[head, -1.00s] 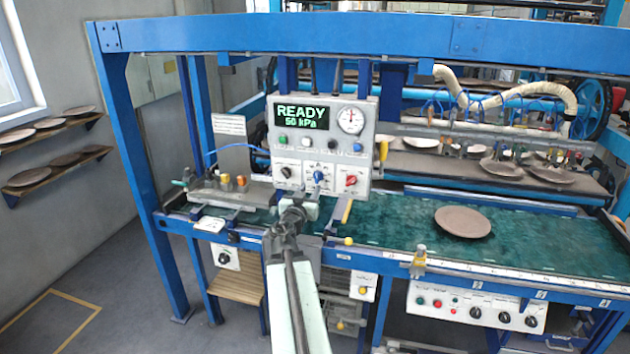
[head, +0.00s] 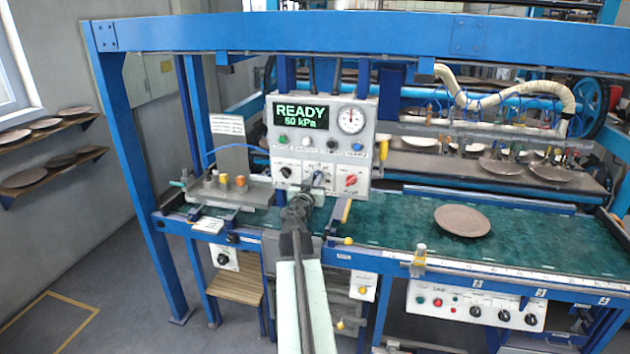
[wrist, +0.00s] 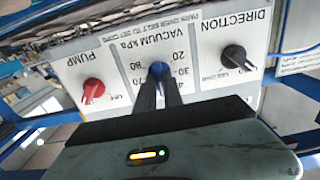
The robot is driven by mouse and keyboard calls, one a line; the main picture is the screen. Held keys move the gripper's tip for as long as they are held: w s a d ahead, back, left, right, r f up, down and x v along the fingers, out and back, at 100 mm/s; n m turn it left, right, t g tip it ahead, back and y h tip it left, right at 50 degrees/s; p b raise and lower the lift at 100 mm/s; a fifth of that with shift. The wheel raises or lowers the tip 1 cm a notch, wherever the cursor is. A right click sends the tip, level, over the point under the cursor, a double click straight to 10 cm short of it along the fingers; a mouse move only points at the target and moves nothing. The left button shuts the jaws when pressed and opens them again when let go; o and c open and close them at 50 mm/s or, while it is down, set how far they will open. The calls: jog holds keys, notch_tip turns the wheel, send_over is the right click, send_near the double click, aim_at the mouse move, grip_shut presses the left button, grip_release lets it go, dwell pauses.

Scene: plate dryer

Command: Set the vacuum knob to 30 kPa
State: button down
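The blue vacuum knob (wrist: 157,69) sits in the middle of the white panel, under the label VACUUM kPa. The wrist view shows this panel upside down. Numbers ring the knob; my fingers partly cover it and its pointer, so its setting cannot be read there. The display (head: 300,114) reads READY, 50 kPa. My gripper (wrist: 158,82) has its two dark fingers apart, with a gap between them and the tips at the knob's edges. Whether they touch it cannot be told. In the head view my gripper (head: 314,190) is in front of the knob.
The black direction knob (wrist: 238,57) and red pump knob (wrist: 93,88) flank the vacuum knob. A round gauge (head: 351,120) is at the panel's upper right. A brown plate (head: 462,220) lies on the green belt (head: 400,230) to the right.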

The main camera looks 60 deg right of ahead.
jog(key=shift+w+a+n, duration=0.1)
jog(key=shift+n, duration=0.2)
jog(key=shift+w+a+f+n, duration=0.1)
jog(key=shift+f+n, duration=0.05)
jog(key=shift+n, duration=3.6)
jog(key=shift+w+f+n, duration=0.1)
jog(key=shift+n, duration=3.95)
jog(key=c, duration=1.5)
grip_release()
